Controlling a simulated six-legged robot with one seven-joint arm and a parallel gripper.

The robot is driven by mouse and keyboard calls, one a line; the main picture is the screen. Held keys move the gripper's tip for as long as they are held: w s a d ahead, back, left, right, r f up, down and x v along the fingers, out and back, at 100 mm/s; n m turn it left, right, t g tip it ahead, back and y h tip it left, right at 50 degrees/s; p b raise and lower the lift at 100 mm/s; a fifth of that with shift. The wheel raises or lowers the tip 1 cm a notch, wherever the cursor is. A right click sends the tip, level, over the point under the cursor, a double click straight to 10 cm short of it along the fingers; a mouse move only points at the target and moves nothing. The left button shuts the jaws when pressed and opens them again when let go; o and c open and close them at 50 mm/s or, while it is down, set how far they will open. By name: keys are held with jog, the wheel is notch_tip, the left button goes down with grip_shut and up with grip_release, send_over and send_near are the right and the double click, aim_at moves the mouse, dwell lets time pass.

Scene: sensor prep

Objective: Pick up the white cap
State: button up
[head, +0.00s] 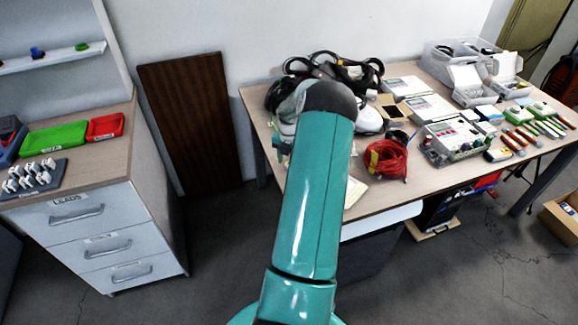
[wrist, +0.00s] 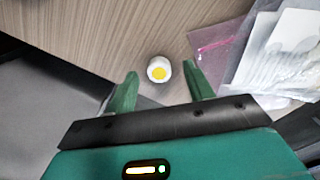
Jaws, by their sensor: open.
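The white cap (wrist: 159,69) is small and round with a yellow centre. It sits on the wood-grain table top (wrist: 100,35) in the wrist view. My gripper (wrist: 160,77) is open, with a green finger on either side of the cap's near edge. I cannot tell from this view how high the fingertips are above the table or whether they touch the cap. In the head view my teal arm reaches over the left part of the table and hides the gripper; I cannot make out the cap there.
Clear plastic bags (wrist: 270,50) lie right of the cap, close to the right finger. The table edge is at lower left. In the head view, a red cable coil (head: 388,160), black cables (head: 340,72) and electronic boxes (head: 455,138) crowd the table. A drawer cabinet (head: 100,235) stands left.

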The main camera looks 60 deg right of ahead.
jog(key=shift+f, duration=0.45)
jog(key=c, duration=1)
jog(key=shift+r, duration=0.1)
